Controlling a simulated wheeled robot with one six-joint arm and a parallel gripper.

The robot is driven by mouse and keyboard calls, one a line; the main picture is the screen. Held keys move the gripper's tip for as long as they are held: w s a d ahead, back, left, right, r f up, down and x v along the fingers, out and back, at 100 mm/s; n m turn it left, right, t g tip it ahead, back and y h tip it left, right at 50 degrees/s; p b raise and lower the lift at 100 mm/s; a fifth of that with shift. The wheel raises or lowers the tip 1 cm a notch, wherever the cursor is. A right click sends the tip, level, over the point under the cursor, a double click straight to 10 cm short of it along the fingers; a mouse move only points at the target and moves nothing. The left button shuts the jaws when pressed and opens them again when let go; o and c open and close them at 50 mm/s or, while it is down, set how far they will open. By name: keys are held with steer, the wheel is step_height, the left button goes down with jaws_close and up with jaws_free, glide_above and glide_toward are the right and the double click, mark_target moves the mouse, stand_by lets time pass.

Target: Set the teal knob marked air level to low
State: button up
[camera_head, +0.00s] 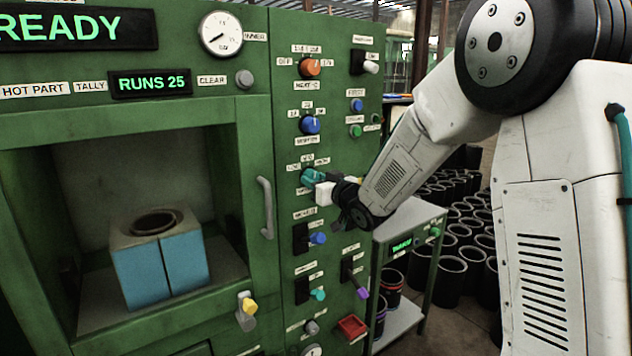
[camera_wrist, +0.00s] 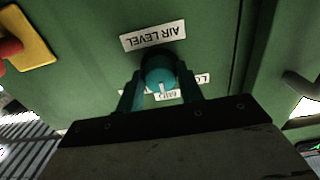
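The teal knob (camera_head: 312,177) sits on the green panel, with small labels above it. In the wrist view the knob (camera_wrist: 160,73) is seen end-on, beside an upside-down AIR LEVEL label (camera_wrist: 153,36). Its white mark points down in that view, toward the middle label (camera_wrist: 168,96). A partly covered label starting with LO (camera_wrist: 203,79) is at the right. My gripper (camera_head: 322,187) is at the knob in the head view. In the wrist view its fingers (camera_wrist: 160,82) stand on either side of the knob. Whether they press on it is unclear.
Other knobs, such as an orange one (camera_head: 310,67) and a blue one (camera_head: 310,124), are above. A blue-tipped lever (camera_head: 317,238) is just below. A door handle (camera_head: 266,207) stands out at the left. A small table (camera_head: 418,215) is at the right.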

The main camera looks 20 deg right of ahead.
steer(key=c, duration=0.3)
steer(key=n, duration=0.4)
steer(key=shift+n, duration=0.3)
steer(key=n, duration=0.4)
steer(key=shift+n, duration=0.3)
stand_by(0.4)
steer(key=o, duration=1)
